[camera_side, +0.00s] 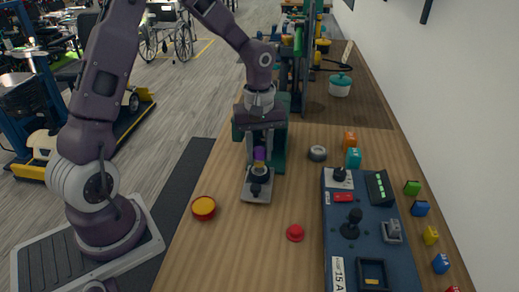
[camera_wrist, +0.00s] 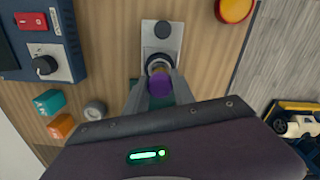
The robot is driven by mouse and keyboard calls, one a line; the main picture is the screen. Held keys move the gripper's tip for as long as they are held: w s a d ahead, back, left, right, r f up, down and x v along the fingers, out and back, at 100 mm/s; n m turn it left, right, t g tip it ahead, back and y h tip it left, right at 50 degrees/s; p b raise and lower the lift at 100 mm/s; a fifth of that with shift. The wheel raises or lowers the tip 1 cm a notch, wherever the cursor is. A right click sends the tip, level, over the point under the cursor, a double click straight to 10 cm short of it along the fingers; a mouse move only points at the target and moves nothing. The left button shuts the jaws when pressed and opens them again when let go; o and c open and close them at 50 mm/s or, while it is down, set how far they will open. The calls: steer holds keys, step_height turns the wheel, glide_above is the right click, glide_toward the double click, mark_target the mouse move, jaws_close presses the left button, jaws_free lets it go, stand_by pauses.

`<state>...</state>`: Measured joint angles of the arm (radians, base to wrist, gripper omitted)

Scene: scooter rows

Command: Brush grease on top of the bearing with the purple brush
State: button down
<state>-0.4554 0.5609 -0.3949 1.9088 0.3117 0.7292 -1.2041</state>
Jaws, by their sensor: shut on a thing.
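My gripper (camera_side: 261,152) is shut on the purple brush (camera_side: 259,154), which points down above a grey plate (camera_side: 250,194) on the bench. The brush's purple handle (camera_wrist: 159,83) also shows between the fingers in the wrist view, with a brass-coloured collar beyond it. A round ringed part on the plate, apparently the bearing (camera_wrist: 159,62), lies at the brush's lower end. I cannot tell whether the bristles touch it; the tip is hidden. A dark knob (camera_wrist: 163,29) stands on the same plate. A red dish of yellow-orange grease (camera_side: 204,206) sits to the left.
A grey ring (camera_side: 318,153) lies right of the gripper, near orange (camera_side: 349,140) and teal (camera_side: 353,158) blocks. A blue control box (camera_side: 369,230) fills the right. A red cap (camera_side: 295,233) lies in front. A green stand (camera_side: 280,157) rises behind the gripper. The bench's front middle is mostly clear.

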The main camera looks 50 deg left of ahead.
steer(key=shift+s+d, duration=0.85)
steer(key=shift+s, duration=0.05)
steer(key=shift+f, duration=0.15)
step_height(320, 180, up, 7)
steer(key=shift+w, duration=0.1)
stand_by(0.5)
steer(key=shift+f, duration=0.15)
